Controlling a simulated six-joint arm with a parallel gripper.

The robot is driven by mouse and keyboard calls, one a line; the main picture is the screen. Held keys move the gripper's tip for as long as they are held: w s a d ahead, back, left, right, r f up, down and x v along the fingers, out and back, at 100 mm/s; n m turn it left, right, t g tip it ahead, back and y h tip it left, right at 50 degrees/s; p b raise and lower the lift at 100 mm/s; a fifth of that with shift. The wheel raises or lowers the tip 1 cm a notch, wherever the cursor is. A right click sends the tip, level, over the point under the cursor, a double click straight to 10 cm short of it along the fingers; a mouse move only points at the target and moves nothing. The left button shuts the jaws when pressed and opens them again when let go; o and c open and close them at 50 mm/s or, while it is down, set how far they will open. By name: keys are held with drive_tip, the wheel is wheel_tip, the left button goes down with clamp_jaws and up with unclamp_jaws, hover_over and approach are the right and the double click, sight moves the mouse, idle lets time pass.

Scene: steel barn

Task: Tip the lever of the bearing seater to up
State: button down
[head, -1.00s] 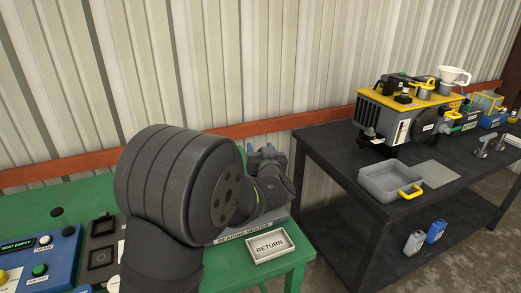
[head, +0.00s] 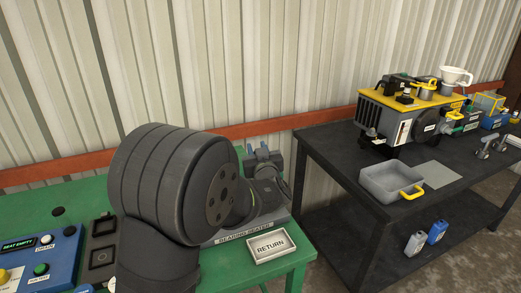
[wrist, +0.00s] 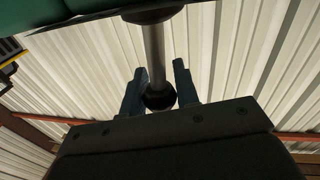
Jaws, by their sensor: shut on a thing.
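The bearing seater (head: 278,214) stands at the right end of the green bench, with its name label on the front edge. My arm hides most of it in the head view. In the wrist view the lever shows as a grey rod (wrist: 154,45) ending in a dark round knob (wrist: 159,98). My gripper (wrist: 159,80) has its two blue fingers on either side of the knob and is shut on it. The lever's tilt is hard to tell.
A RETURN tray (head: 269,246) sits in front of the seater. A blue control box (head: 45,258) reading SEAT EMPTY is at the left. A dark table (head: 335,150) at right holds a grey bin (head: 386,183) and a yellow-topped machine (head: 410,120).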

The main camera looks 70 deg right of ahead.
drive_tip(key=w+a+n, duration=0.1)
drive_tip(key=n, duration=0.2)
drive_tip(key=shift+w+a+n+t, duration=0.3)
drive_tip(key=shift+w+a+n, duration=0.1)
drive_tip(key=shift+w+a+f+n+t, duration=0.15)
drive_tip(key=shift+w+a+n+t, duration=0.2)
drive_tip(key=shift+n, duration=0.55)
drive_tip(key=c, duration=1.1)
unclamp_jaws()
drive_tip(key=v, duration=1.7)
drive_tip(key=shift+a+f, duration=0.25)
drive_tip(key=shift+a, duration=0.05)
drive_tip(key=shift+w+d, duration=0.1)
drive_tip(key=x, duration=1.7)
drive_tip(key=shift+d+r, duration=0.15)
drive_tip(key=shift+r, duration=0.1)
